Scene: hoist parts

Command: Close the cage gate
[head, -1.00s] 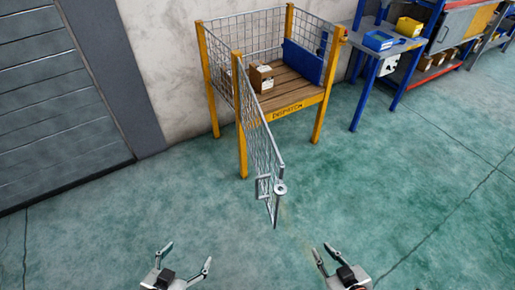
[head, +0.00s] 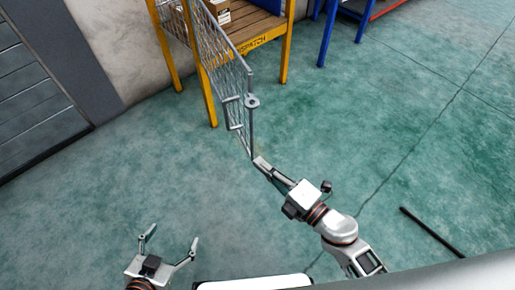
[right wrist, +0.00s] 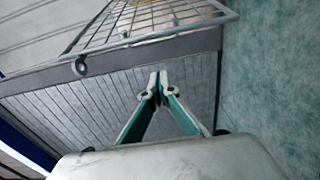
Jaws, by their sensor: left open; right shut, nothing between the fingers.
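The cage gate (head: 222,62) is a grey wire-mesh panel with a handle and a round latch eye on its free edge. It stands swung open from the yellow cage (head: 207,98), pointing toward me. My right gripper (head: 260,163) is shut and empty, with its fingertips close to the lower corner of the gate's free edge; I cannot tell whether they touch. In the right wrist view the shut fingertips (right wrist: 157,82) show below the mesh gate (right wrist: 150,25) and its latch eye. My left gripper (head: 170,246) is open and empty over the floor, well away from the gate.
The cage's wooden deck (head: 258,26) holds a cardboard box (head: 216,10). A blue-legged bench (head: 328,35) stands to its right. A grey shutter door (head: 35,95) is at the left. A black bar (head: 432,232) shows at the lower right. The green floor around the gate is clear.

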